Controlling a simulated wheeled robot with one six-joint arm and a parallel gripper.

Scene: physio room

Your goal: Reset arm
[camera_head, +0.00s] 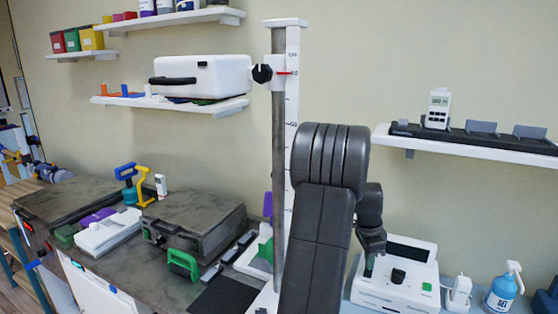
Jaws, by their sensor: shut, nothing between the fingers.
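My dark grey arm rises in the front middle of the picture, bends at the top and comes down on its far side. My gripper (370,264) is at its end, small and partly hidden by the arm, pointing down. It appears in front of or over the left part of a white device (391,294) with a dark display, a black knob and a green button. The gripper is shut with nothing held. Whether its tips touch the device cannot be told.
A tall measuring post (279,150) with a black knob stands left of my arm. Right are a wall shelf (480,146), a small white charger (458,292) and a blue gel bottle (503,290). Left, a counter holds grey cases (190,222), a green-handled item (183,264) and several tools.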

